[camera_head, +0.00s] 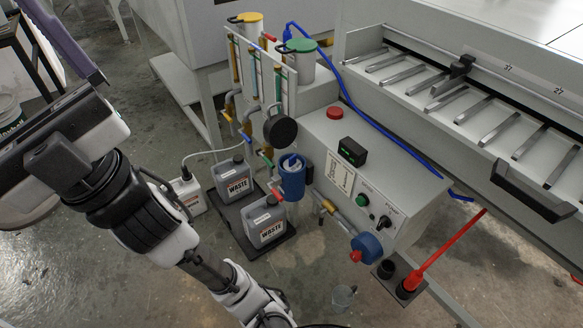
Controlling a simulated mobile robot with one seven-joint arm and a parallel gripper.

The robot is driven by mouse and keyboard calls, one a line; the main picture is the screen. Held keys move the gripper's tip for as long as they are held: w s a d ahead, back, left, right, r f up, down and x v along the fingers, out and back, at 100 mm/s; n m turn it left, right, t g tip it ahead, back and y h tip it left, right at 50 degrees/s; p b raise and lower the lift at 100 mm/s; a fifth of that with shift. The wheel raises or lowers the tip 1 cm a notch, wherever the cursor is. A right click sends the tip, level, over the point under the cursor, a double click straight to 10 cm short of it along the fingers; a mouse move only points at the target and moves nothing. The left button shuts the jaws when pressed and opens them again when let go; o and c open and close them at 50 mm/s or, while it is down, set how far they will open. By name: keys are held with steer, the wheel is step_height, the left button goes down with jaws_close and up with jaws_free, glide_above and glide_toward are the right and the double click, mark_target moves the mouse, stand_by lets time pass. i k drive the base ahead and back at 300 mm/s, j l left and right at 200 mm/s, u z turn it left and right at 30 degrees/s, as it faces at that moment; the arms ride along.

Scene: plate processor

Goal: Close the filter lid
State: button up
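The filter is a blue cylindrical housing (292,183) on the front left of the machine, beside the control box. Its top is open, and something pale shows inside. A round black disc (281,130), which looks like the filter lid, stands tilted up above and behind the housing, apart from its rim. Its hinge is too small to make out. My arm crosses the left side and runs down to the bottom edge. My gripper's fingers do not show, and nothing of mine touches the lid or the housing.
Two grey waste cans (233,180) stand on a black tray below the filter. The control box (362,180) with knobs is to its right. Valves and pipes (250,80) crowd behind the lid. A red-handled pole (445,253) leans at right. Floor in front is mostly clear.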

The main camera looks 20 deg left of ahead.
mark_target(279, 130)
steer(key=i+j, duration=0.1)
steer(key=j, duration=0.25)
steer(key=i+j, duration=0.15)
steer(key=j, duration=0.15)
steer(key=i+j, duration=0.1)
steer(key=j, duration=0.25)
steer(key=i+j, duration=0.15)
steer(key=j, duration=0.15)
steer(key=i+j, duration=0.1)
steer(key=j, duration=0.25)
steer(key=z, duration=0.05)
